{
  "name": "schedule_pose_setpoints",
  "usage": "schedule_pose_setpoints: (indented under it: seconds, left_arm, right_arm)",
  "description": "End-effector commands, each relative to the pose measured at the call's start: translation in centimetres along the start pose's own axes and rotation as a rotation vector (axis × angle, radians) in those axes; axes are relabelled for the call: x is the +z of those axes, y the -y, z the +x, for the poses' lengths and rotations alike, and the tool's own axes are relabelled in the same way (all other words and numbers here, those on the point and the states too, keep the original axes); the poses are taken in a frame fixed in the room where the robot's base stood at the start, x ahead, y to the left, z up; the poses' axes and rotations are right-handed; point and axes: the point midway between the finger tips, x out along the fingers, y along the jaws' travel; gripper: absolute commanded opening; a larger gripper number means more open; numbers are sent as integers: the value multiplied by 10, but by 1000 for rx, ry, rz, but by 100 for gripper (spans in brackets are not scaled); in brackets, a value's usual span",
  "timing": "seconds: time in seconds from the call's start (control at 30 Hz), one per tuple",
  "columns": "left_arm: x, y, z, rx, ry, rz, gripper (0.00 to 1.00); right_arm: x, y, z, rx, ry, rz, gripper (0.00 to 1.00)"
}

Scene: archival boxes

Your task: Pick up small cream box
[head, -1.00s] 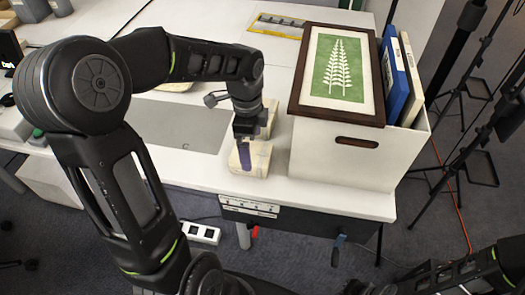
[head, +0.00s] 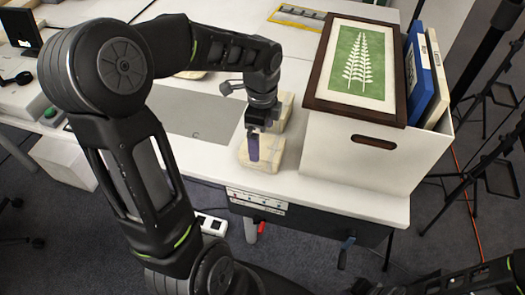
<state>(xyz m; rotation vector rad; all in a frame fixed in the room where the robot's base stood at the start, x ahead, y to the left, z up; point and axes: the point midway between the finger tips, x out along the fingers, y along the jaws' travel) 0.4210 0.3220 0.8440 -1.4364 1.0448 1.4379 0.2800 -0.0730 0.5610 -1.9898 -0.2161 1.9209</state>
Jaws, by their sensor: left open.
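A small cream box (head: 265,158) lies near the front edge of the white table (head: 345,202), left of the large white bin. A second cream box (head: 284,113) sits just behind it and is partly hidden by my wrist. My left gripper (head: 254,148) points down at the nearer box, with a purple finger seen against it. The gripper is open, and I cannot tell whether it touches the box. My right arm shows at the lower right corner, but its gripper is not in view.
The white bin (head: 366,155) stands close on the right, topped by a framed fern print (head: 359,65), with blue and cream binders (head: 424,75) in it. A grey mat (head: 185,112) lies to the left. Tripod stands (head: 487,150) are on the floor at right.

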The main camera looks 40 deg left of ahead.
Motion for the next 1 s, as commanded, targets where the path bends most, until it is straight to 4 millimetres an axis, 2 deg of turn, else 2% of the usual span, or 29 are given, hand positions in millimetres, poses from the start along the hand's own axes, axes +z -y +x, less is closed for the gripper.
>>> schedule_pose_setpoints:
  seconds: [0.17, 0.27, 0.5, 0.6, 1.0]
  left_arm:
    - [0, 0, 1, 0, 0, 0, 100]
    - [0, 0, 8, 1, 0, 0, 100]
    - [-2, 1, 42, 2, 0, 0, 100]
    - [-2, 1, 50, 0, -1, 0, 100]
    - [-2, 2, 52, -1, -1, 0, 100]
  right_arm:
    - [0, 0, 0, 0, 0, 0, 0]
    - [0, 0, 0, 0, 0, 0, 0]
    - [0, 0, -1, 0, 0, 0, 0]
    - [0, 0, -1, 0, 0, 0, 0]
    - [0, 0, -1, 0, 0, 0, 0]
